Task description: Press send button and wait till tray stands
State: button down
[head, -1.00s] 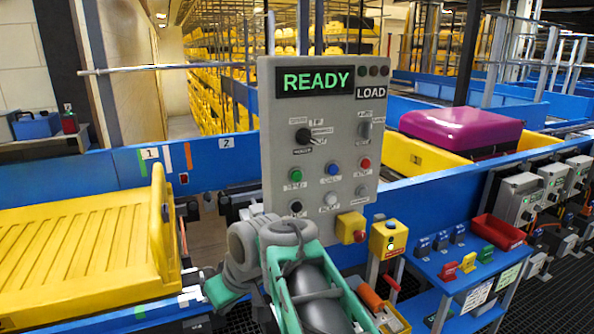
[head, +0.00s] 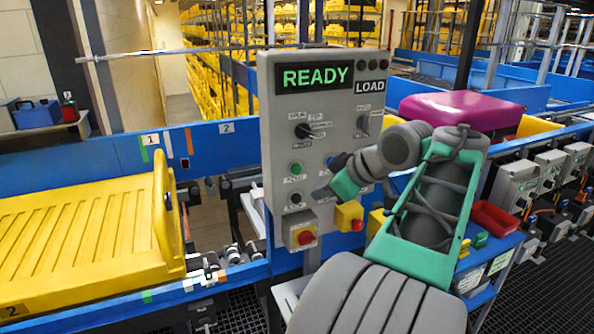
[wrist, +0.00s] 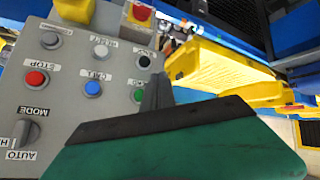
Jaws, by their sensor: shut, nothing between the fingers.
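The grey control panel (head: 285,120) stands upright in the middle, its display (head: 314,77) reading READY with LOAD beside it. A green button (head: 296,169) shows on it; it also shows in the wrist view (wrist: 138,96), its label partly hidden. My gripper (head: 323,192) is shut and empty, low in front of the panel, just right of the green button. In the wrist view the shut fingers (wrist: 157,90) point at the panel close beside that button; I cannot tell whether they touch. An empty yellow tray (head: 85,235) lies flat on the left conveyor.
Blue (wrist: 92,88), red (wrist: 36,78), white and black buttons sit around the green one. A purple suitcase (head: 470,108) sits in a yellow tray at right. A red bin (head: 495,218) is on the blue side shelf.

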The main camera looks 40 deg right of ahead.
aim_at(296, 169)
jog(key=shift+w+d+p, duration=0.2)
jog(key=shift+w+d, duration=0.2)
jog(key=shift+w, duration=0.95)
jog(key=shift+w+d+p, duration=0.25)
jog(key=shift+w+d, duration=0.15)
jog(key=shift+w, duration=1)
jog(key=shift+w+d+p, duration=0.2)
jog(key=shift+w+d, duration=0.2)
jog(key=shift+w, duration=0.95)
jog(key=shift+w, duration=0.1)
jog(key=shift+w+d, duration=0.15)
jog(key=shift+w, duration=0.15)
jog(key=shift+w+d+p, duration=0.1)
jog(key=shift+w+p, duration=0.2)
jog(key=shift+w, duration=0.2)
jog(key=shift+s, duration=0.1)
jog(key=shift+s+a+b, duration=0.25)
jog(key=shift+s+b, duration=0.05)
jog(key=shift+s, duration=0.5)
